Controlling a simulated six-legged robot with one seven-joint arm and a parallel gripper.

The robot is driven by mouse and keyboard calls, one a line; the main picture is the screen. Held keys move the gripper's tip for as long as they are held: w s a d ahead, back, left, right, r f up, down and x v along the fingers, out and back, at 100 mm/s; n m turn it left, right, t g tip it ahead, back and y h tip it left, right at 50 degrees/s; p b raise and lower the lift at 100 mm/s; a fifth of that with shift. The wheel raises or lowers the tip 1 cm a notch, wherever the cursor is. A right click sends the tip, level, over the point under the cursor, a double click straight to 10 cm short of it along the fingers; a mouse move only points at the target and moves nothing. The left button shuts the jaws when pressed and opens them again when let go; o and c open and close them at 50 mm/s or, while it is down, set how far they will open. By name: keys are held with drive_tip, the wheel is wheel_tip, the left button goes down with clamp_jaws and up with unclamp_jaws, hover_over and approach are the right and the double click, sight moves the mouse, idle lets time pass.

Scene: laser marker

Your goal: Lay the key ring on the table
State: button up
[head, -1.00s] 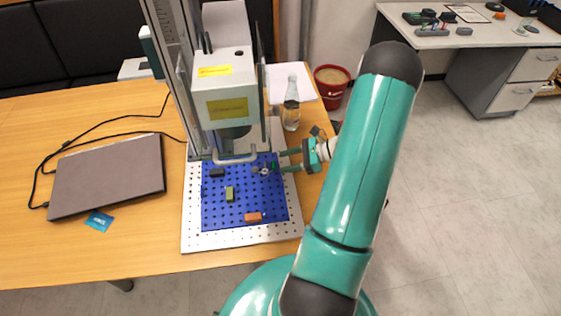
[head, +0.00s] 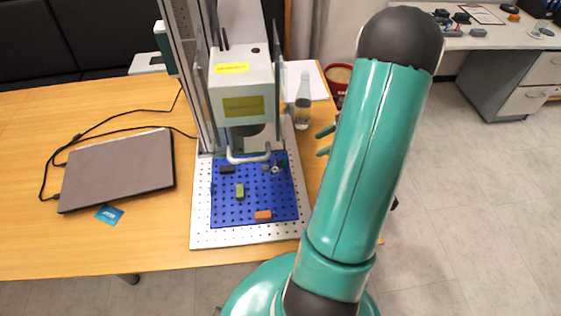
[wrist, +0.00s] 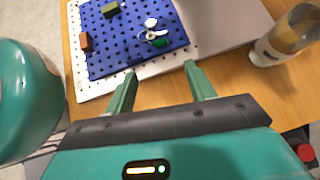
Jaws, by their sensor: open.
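The key ring (wrist: 153,34) lies on the blue perforated plate of the laser marker, near the plate's edge in the wrist view. It looks silvery and small, with a green piece touching or beside it; I cannot tell which. In the head view the key ring (head: 275,169) is at the plate's upper right. My gripper (wrist: 160,70) is open and empty, apart from the key ring and just off the plate's edge. In the head view my gripper (head: 319,143) is right of the plate, partly hidden by my arm. The wooden table (head: 150,240) is around the machine.
The laser marker (head: 240,100) stands over the plate's back, with a bent handle at its front. A bottle (head: 303,103) stands right of it. An olive block (head: 240,190), an orange block (head: 263,215) and a black block (head: 227,170) sit on the plate. A laptop (head: 118,172) lies left.

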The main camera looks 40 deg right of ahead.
drive_tip(key=r, duration=0.1)
approach(284, 162)
drive_tip(key=shift+h, duration=0.4)
drive_tip(key=x, duration=0.8)
drive_tip(key=shift+a+r, duration=0.2)
drive_tip(key=shift+c, duration=0.2)
clamp_jaws()
drive_tip(key=shift+r, duration=0.15)
